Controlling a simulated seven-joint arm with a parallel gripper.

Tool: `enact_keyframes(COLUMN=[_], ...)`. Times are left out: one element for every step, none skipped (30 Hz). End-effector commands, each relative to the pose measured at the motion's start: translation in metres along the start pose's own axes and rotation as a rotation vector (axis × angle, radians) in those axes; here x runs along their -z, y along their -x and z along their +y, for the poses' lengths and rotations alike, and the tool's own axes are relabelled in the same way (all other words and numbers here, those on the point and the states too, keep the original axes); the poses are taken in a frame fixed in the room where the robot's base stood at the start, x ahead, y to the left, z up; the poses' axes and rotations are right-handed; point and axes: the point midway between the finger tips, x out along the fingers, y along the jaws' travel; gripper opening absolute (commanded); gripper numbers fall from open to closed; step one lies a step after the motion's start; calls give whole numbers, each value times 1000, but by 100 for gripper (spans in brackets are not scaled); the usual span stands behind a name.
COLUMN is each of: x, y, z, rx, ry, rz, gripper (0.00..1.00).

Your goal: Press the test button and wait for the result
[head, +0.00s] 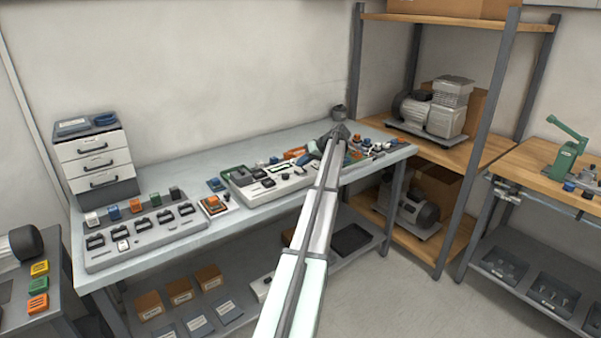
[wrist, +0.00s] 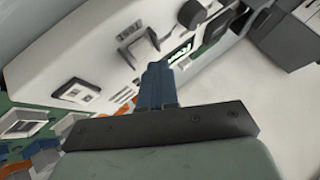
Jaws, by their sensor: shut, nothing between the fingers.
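A white test unit (head: 292,183) with dark sockets, small displays and a green area at its left end lies on the grey workbench. In the wrist view its white face (wrist: 105,55) fills the upper left, with a dark square switch (wrist: 78,91), a raised bracket (wrist: 143,45) and a lit green display (wrist: 181,50). In the head view my arm hides the fingertips.
A grey rack of black holders (head: 145,237) and a drawer unit (head: 97,160) stand on the left of the bench (head: 225,228). Small coloured parts (head: 370,147) crowd its right end. A shelf with compressors (head: 432,108) stands to the right.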

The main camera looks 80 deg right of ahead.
Motion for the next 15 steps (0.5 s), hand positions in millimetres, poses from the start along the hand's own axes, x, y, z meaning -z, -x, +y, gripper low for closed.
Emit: enact_keyframes(x=[0, 0, -1, -1, -2, -2, -3, -3, -4, -4, -4, -4, -4, -4, -4], y=[0, 0, -1, -2, -2, -3, -4, -4, -5, -6, -6, -6, -6, -6, -6], z=[0, 0, 1, 1, 2, 2, 2, 3, 4, 4, 4, 4, 5, 4, 5], rx=[0, 0, 0, 0, 0, 0, 0, 0, 0, 0, 0, 0, 0, 0, 0], ry=[0, 0, 0, 0, 0, 0, 0, 0, 0, 0, 0, 0, 0, 0, 0], rz=[0, 0, 0, 0, 0, 0, 0, 0, 0, 0, 0, 0, 0, 0, 0], gripper=[0, 0, 0, 0, 0, 0, 0, 0, 0, 0, 0, 0, 0, 0, 0])
